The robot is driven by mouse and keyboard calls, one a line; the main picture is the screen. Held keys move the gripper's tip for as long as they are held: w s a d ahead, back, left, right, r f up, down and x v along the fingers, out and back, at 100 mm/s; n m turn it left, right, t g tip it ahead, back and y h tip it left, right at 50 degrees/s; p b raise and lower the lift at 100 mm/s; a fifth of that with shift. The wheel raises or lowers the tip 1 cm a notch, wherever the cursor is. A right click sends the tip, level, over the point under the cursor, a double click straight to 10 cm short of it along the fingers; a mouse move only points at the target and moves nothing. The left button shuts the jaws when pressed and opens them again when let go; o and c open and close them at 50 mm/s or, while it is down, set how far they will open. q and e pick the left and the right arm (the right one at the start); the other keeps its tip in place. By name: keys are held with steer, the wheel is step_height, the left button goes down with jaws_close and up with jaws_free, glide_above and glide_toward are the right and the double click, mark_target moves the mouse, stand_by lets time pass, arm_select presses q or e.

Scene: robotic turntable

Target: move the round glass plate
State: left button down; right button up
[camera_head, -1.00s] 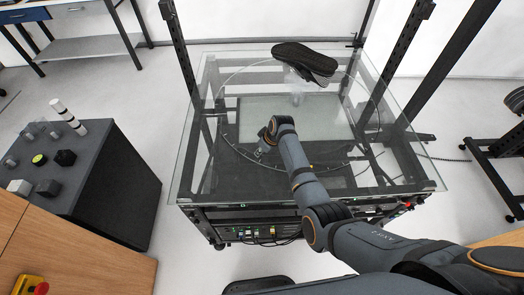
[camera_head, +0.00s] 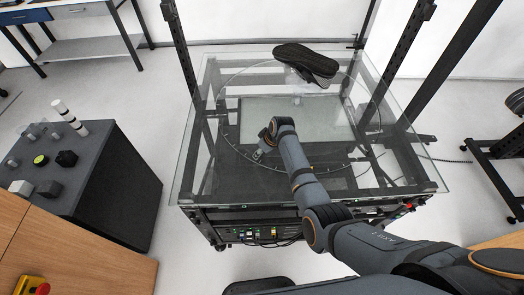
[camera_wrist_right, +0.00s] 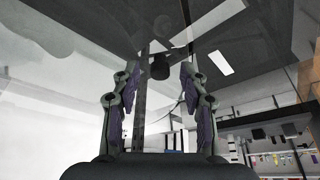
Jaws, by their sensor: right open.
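The round glass plate (camera_head: 340,118) is a clear disc with a thin circular outline, lying level in the large glass top. A dark shoe (camera_head: 306,62) rests over its far edge, sole up. My right arm reaches in from the lower right across the plate's near part. My right gripper (camera_head: 259,155) is small and partly hidden by its wrist, near the plate's near left rim; contact cannot be told. In the right wrist view its two fingers (camera_wrist_right: 160,72) stand apart with nothing clearly between them. My left gripper is not in view.
The square glass top (camera_head: 425,165) sits on a dark frame with tall posts. A dark console (camera_head: 118,185) with knobs and a striped signal light stands at the left. A wooden surface with a red button (camera_head: 33,286) is at the lower left. Bare floor separates the console from the frame.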

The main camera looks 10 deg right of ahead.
steer(key=v, duration=1.2)
steer(key=s+d+f+m+h, duration=0.2)
steer(key=s+d+f+m, duration=0.25)
steer(key=s+d, duration=0.5)
steer(key=s+d+r+m+h, duration=0.2)
steer(key=s+d+m, duration=0.15)
steer(key=s, duration=1.35)
steer(key=s+d+f+g+b, duration=0.1)
steer(key=d+f, duration=0.1)
steer(key=f, duration=1.2)
steer(key=s+d+f+b, duration=0.1)
steer(key=s+d+f, duration=0.1)
steer(key=f, duration=1.3)
steer(key=s+f+g+b, duration=0.1)
steer(key=s+f, duration=1.6)
steer(key=s, duration=0.1)
steer(key=shift+d+b, duration=0.4)
